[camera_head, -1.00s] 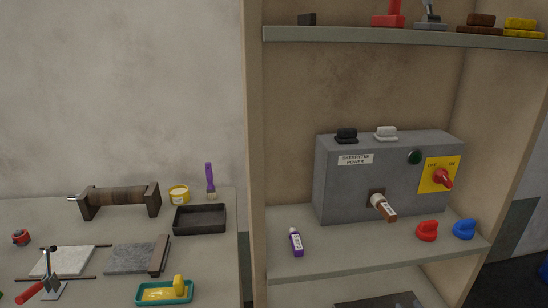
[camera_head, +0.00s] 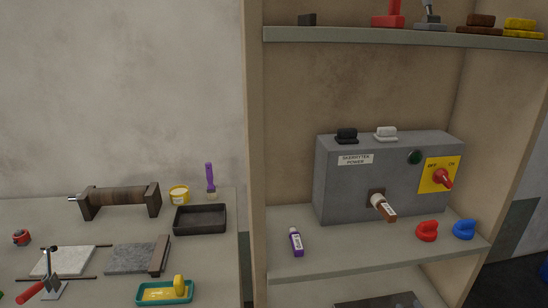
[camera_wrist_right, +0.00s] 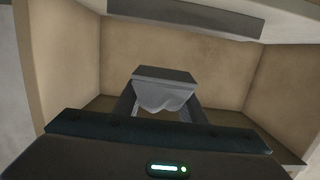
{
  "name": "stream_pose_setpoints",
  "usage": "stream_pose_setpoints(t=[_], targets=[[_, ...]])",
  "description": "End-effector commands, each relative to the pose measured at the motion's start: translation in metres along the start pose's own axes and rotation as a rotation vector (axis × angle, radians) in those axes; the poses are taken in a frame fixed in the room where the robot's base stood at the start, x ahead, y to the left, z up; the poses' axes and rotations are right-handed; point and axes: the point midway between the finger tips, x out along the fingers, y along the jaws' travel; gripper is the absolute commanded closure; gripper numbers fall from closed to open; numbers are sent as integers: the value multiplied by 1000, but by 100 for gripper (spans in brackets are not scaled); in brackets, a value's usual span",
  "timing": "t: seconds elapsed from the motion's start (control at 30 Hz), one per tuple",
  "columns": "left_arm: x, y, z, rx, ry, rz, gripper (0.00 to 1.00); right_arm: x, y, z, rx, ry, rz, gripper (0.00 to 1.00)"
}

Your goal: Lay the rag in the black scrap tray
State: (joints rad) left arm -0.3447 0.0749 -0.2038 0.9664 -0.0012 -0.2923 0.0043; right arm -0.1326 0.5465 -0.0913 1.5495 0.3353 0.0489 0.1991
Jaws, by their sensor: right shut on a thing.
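The black scrap tray (camera_head: 200,231) stands on the table at left in the head view, near the table's right end; it looks empty. In the right wrist view my right gripper (camera_wrist_right: 162,106) is shut on the rag (camera_wrist_right: 163,93), a grey cloth with a wavy lower edge. The rag is held between the fingers, facing the inside of a shelf bay. I cannot make out the right gripper in the head view, so its distance from the tray is unclear. My left gripper is in neither view.
A shelf post (camera_head: 254,150) rises just right of the tray. A yellow tin (camera_head: 179,195) and a purple brush (camera_head: 210,180) stand behind the tray. A grey stone slab (camera_head: 131,258) and a teal dish (camera_head: 150,297) lie in front.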

Motion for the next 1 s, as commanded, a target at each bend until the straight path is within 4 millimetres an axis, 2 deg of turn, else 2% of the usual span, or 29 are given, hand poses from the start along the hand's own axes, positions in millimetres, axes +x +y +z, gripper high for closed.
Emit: stream_pose_setpoints(t=[0.23, 0.57, 0.77, 1.0], targets=[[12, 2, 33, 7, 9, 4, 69, 0, 0, 0, 0, 0, 0, 88], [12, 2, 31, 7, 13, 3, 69, -14, -43, -45, 6, 5, 13, 88], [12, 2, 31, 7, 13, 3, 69, -29, -89, -92, 10, 8, 27, 88], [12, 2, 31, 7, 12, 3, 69, -50, -154, -161, 14, 10, 49, 88]])
